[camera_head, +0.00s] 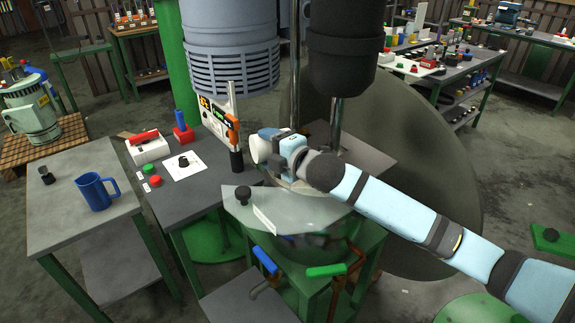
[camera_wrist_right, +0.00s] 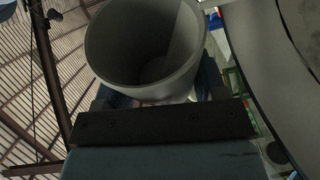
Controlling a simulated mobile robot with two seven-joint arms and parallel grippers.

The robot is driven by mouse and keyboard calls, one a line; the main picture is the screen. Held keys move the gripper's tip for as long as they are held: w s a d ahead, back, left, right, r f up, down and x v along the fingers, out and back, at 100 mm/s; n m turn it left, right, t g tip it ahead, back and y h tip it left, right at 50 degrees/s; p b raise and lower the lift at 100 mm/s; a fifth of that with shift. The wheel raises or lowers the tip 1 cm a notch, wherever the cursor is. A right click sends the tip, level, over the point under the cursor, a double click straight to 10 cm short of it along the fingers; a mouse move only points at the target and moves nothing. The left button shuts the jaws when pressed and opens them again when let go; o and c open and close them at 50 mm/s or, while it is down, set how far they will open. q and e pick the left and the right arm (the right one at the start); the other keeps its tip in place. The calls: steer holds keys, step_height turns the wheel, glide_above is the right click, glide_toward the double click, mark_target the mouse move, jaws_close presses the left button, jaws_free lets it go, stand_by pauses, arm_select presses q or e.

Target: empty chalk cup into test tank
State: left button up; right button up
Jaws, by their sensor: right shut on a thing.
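A pale cup (camera_head: 262,148) is held by my right gripper (camera_head: 280,148) beside the two hanging shafts. In the right wrist view the cup (camera_wrist_right: 146,50) is grey and I look into its mouth; the inside is shaded and I see no clear contents. My right gripper (camera_wrist_right: 165,108) is shut on the cup. In the head view the cup looks tipped to the left. The test tank (camera_head: 312,243) appears as a rounded body under a grey top plate (camera_head: 290,213), below the cup; my arm partly hides its opening. My left gripper is out of view.
A grey ribbed motor housing (camera_head: 232,72) and a black cylinder (camera_head: 345,50) hang above the tank. A grey table at left holds a blue mug (camera_head: 96,191). A red-and-white switch box (camera_head: 148,146) stands on the bench. Coloured valve handles (camera_head: 326,270) stick out below the tank.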

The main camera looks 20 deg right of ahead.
steer(key=shift+d+r+m, duration=0.2)
steer(key=shift+r+m, duration=0.1)
steer(key=shift+m, duration=0.3)
stand_by(1.1)
steer(key=shift+d+r+m+t+y+p, duration=0.25)
steer(key=shift+r+m+p, duration=0.1)
steer(key=shift+r, duration=0.25)
steer(key=shift+d+r+m+t+y+p, duration=0.1)
steer(key=shift+r+m+t+y+p, duration=0.2)
steer(key=shift+r, duration=0.25)
stand_by(0.9)
